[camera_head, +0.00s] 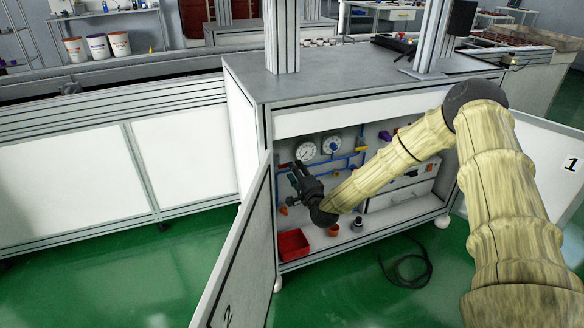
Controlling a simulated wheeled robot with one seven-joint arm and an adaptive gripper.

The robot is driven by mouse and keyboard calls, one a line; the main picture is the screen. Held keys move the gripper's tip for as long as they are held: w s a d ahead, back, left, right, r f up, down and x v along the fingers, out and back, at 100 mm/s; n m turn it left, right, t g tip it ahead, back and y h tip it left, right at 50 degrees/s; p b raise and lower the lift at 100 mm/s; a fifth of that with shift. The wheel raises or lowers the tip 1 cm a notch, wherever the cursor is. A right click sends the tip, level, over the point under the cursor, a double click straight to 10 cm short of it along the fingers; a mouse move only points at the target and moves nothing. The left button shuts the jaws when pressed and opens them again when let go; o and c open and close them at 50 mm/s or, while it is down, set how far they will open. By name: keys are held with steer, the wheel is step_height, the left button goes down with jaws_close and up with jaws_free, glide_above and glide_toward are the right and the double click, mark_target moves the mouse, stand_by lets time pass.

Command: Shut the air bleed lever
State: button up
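My gripper (298,178) is inside the open cabinet (360,95), at the left part of its back panel. It is dark and small in this view, in front of the blue pipes (345,157) and just below the left gauge (306,150). Its fingers blend together, so I cannot tell whether they are open or touching anything. I cannot single out the air bleed lever. Small coloured fittings show on the panel: a yellow one (361,149), a purple one (384,135) and an orange one (283,210). My gripper and wrist hide part of the piping.
Cabinet doors stand open at the left, marked 2 (238,262), and at the right, marked 1 (555,160). A red bin (293,245) sits on the cabinet floor. A second gauge (332,145) is on the panel. A black hose (407,268) lies on the green floor.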

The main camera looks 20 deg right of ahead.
steer(key=s, duration=0.7)
steer(key=shift+d, duration=0.15)
steer(key=s+a+f+n+g+y, duration=0.1)
steer(key=s+a+f+n+g, duration=0.4)
steer(key=s+f, duration=0.5)
steer(key=s+a+f+n+g+y, duration=0.1)
steer(key=s+a+f+n+g, duration=0.2)
steer(key=s+a+f, duration=0.55)
steer(key=s+d+f+n+g+h, duration=0.1)
steer(key=s+f+n+g, duration=0.2)
steer(key=s, duration=0.8)
steer(key=s+d+f+n+g+h, duration=0.1)
steer(key=s+d+f+n+g, duration=0.2)
steer(key=s, duration=0.9)
steer(key=s+f+n+g+h, duration=0.1)
steer(key=s+f+n+g, duration=0.25)
steer(key=s, duration=0.75)
step_height(320, 180, up, 29)
steer(key=p, duration=2.8)
steer(key=shift+w, duration=0.15)
